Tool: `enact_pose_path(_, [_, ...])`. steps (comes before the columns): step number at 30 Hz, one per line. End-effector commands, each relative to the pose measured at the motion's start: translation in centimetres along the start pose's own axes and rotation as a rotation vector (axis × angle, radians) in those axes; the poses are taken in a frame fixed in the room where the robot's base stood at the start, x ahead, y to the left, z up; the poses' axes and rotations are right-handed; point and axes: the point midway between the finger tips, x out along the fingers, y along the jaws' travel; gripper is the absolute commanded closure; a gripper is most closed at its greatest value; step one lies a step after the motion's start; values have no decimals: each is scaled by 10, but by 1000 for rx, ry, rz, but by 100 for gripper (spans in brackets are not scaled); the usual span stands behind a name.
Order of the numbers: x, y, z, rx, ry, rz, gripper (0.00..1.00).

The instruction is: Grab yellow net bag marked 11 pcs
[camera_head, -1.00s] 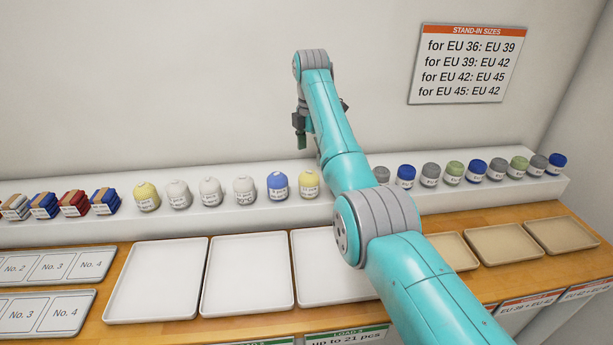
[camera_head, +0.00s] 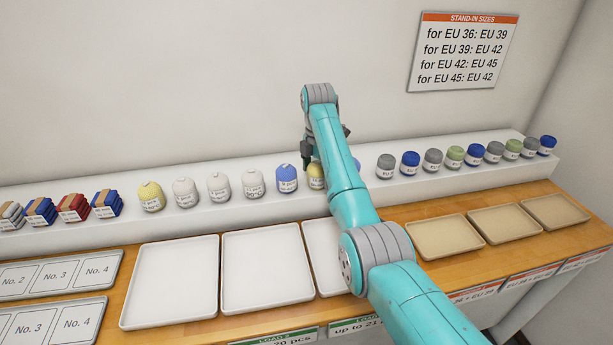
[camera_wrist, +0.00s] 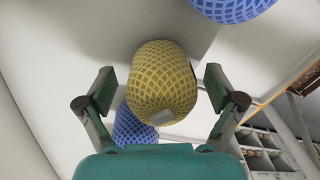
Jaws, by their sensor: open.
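A yellow net bag (camera_head: 316,177) stands on the white ledge, partly hidden behind my arm in the head view. In the wrist view the yellow net bag (camera_wrist: 160,75) lies between the two spread fingers of my gripper (camera_wrist: 158,88), with a gap on each side. A small pale tag shows on its lower edge; I cannot read any count on it. In the head view my gripper (camera_head: 307,158) is low, just at the upper left of this bag. Another yellow bag (camera_head: 151,196) stands farther left; its label is too small to read.
A blue net bag (camera_head: 286,178) stands close at the left of the yellow one, and another blue bag (camera_head: 356,165) is partly hidden behind my arm. Pale bags stand farther left, grey, blue and green ones right. Empty white trays (camera_head: 224,270) and tan trays (camera_head: 409,244) lie in front.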

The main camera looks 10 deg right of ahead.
Motion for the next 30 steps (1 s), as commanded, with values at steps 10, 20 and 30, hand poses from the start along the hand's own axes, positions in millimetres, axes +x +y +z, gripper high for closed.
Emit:
enact_pose_path(10, [6,-2,5,0,-1,2,22])
enact_pose_path(20, [6,-2,5,0,-1,1,73])
enact_pose_path(30, [-14,4,-6,-1,-2,4,73])
